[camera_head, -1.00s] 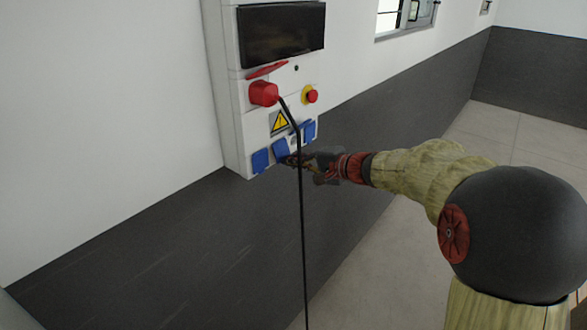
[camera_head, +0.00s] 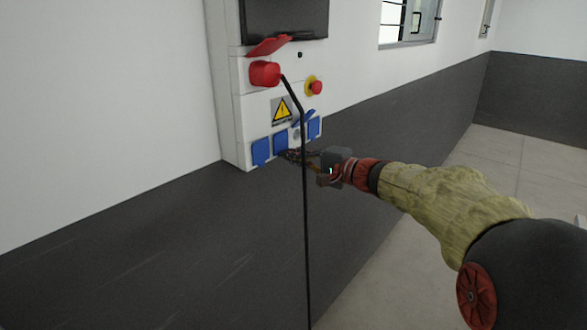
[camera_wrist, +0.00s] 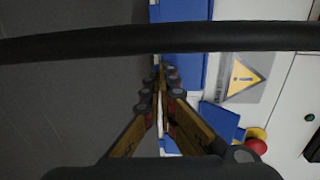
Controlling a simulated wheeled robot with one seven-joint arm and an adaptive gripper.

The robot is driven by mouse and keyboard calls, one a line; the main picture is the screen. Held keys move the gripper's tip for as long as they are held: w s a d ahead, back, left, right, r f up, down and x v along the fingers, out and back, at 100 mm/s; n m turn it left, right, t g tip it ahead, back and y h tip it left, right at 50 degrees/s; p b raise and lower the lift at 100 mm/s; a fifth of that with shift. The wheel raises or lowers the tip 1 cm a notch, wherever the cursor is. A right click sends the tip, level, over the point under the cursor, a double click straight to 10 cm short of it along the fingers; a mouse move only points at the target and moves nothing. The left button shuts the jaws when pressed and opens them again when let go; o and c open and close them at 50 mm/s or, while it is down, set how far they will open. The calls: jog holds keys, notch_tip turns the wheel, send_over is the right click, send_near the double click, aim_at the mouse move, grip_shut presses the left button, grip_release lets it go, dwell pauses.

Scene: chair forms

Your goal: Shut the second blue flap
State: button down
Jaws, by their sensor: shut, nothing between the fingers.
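A white wall box has a row of blue flaps along its lower edge. The second blue flap from the left (camera_head: 281,145) looks flat or nearly flat against the box; in the wrist view it shows beside my fingertips (camera_wrist: 188,70). The first blue flap (camera_head: 261,152) lies flat at the left. The third blue flap (camera_head: 303,118) is raised, and the far right one (camera_head: 314,128) hangs down. My gripper (camera_head: 287,155) is shut and empty, its tips at the lower right edge of the second flap; I cannot tell whether they touch. The wrist view shows its fingers together (camera_wrist: 161,75).
A black cable (camera_head: 304,210) hangs from a red plug (camera_head: 264,73) and passes in front of my gripper. It crosses the wrist view (camera_wrist: 110,42). A warning sign (camera_head: 282,110) and a red button (camera_head: 316,87) are above the flaps. The dark lower wall is clear.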

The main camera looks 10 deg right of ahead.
jog(key=shift+w+a+f+t+y+b, duration=0.25)
jog(key=shift+f+t+y+b, duration=0.3)
jog(key=shift+b, duration=2.4)
jog(key=shift+r+b, duration=0.3)
jog(key=shift+r, duration=0.05)
jog(key=shift+d+f, duration=0.1)
